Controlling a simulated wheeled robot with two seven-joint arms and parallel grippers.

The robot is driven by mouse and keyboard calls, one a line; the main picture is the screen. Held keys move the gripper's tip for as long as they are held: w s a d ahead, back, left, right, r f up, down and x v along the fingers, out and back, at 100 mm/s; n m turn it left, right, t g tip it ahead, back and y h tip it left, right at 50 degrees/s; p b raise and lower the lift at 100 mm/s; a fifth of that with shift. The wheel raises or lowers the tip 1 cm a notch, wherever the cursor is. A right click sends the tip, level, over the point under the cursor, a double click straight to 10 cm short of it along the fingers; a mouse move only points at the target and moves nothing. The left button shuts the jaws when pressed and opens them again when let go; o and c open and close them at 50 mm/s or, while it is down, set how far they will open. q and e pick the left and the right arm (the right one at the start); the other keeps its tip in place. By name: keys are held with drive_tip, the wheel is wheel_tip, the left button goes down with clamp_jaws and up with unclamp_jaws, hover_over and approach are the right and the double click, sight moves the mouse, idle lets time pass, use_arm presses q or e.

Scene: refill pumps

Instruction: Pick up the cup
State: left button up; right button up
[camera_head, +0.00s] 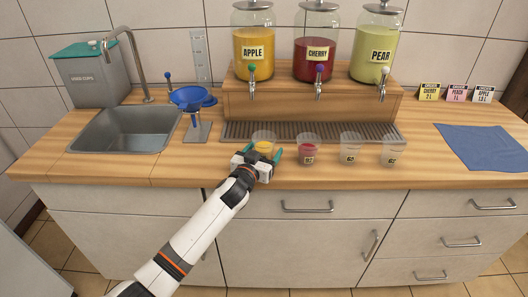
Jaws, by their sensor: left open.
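My left gripper (258,158) is open at the counter's front edge. Its teal fingertips are on either side of a clear cup with orange liquid (264,142). The gripper hides the lower part of this cup, and I cannot tell whether the fingers touch it. To the right stand a cup with red liquid (308,149) and two clear cups, one (350,148) beside the other (391,150); all three are upright. My right gripper is not in view.
Dispensers labelled apple (253,42), cherry (315,47) and pear (379,46) stand on a wooden stand above a drip grate (310,131). A blue funnel (190,97) on a holder and a sink (125,130) are to the left. A blue cloth (485,148) lies at right.

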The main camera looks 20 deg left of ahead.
use_arm(q)
drive_tip(key=shift+w+d, duration=0.2)
drive_tip(key=shift+w, duration=0.8)
drive_tip(key=c, duration=1)
